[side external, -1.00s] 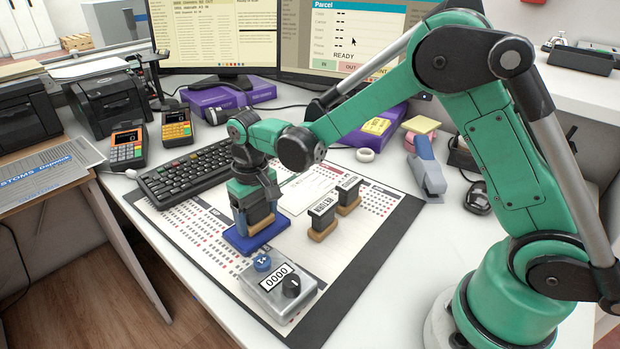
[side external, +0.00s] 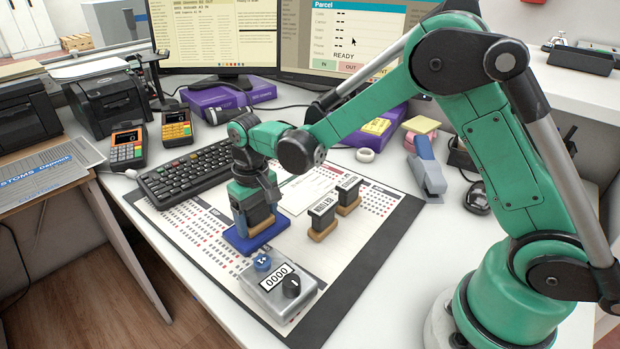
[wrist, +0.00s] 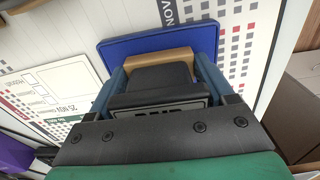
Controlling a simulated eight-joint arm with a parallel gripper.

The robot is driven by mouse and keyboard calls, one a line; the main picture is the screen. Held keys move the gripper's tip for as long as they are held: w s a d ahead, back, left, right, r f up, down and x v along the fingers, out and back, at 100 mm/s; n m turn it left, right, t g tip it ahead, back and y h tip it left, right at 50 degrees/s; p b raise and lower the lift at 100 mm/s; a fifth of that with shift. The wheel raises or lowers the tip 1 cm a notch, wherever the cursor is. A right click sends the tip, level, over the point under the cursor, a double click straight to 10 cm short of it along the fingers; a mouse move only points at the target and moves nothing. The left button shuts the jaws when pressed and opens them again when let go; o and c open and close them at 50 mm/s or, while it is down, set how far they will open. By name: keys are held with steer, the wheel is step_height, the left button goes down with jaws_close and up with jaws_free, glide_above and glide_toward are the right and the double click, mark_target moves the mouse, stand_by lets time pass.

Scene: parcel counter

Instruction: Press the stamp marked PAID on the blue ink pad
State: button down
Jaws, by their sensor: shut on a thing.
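My gripper (side external: 257,212) is shut on a black stamp with a tan base (side external: 262,227), held upright over the blue ink pad (side external: 238,242). In the wrist view, the fingers of my gripper (wrist: 160,82) close on both sides of the stamp (wrist: 150,76). Its label is partly cut off but looks like PAID. The stamp's base appears to be down on the pad (wrist: 120,48), though the contact line is partly hidden. Two other stamps, a nearer one (side external: 322,219) and a farther one (side external: 348,194), stand upright to the right.
A grey device with a dial (side external: 277,288) sits just in front of the pad on the desk mat (side external: 365,250). A keyboard (side external: 187,172) lies to the left. A stapler (side external: 427,172) stands at the right. The mat's right side is clear.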

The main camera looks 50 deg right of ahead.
steer(key=shift+r, duration=0.1)
steer(key=shift+r, duration=2.9)
